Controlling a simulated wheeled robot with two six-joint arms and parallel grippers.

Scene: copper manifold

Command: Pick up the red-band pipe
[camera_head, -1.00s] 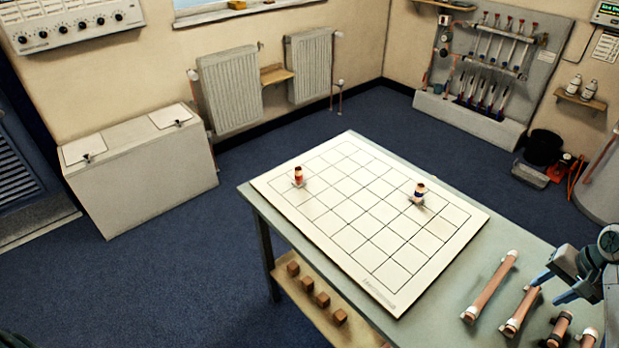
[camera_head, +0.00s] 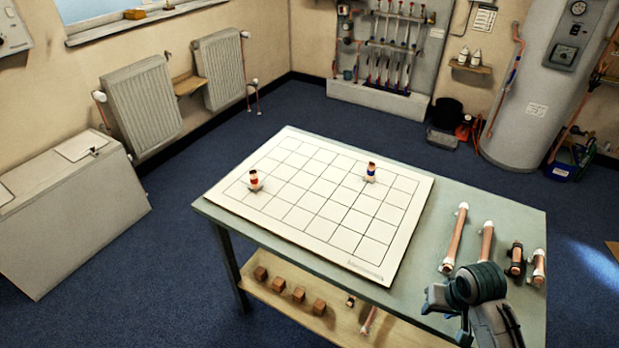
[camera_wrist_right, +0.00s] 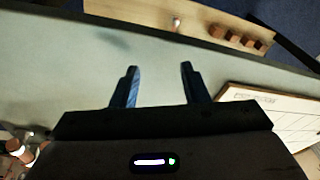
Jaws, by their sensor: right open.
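A short upright piece with a red band (camera_head: 254,180) stands on the white gridded board (camera_head: 300,225), towards its left corner. A similar piece with a blue band (camera_head: 370,172) stands near the board's far right side. Several copper pipes lie right of the board, including two longer white-ended ones (camera_head: 453,240) (camera_head: 487,240); no red band is clear on them. My right gripper (camera_wrist_right: 159,72) is open and empty above the bare tabletop, fingers towards the table edge. In the head view my wrist partly hides its fingers. My left gripper is out of view.
Several brown blocks (camera_head: 279,285) sit on the lower shelf (camera_head: 345,322). A copper piece (camera_head: 368,320) also shows there, partly cut off by the table edge. The tabletop (camera_head: 520,215) is bare behind the pipes. Two shorter dark-ended or white-ended pipes (camera_head: 515,258) (camera_head: 538,267) lie at the right.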

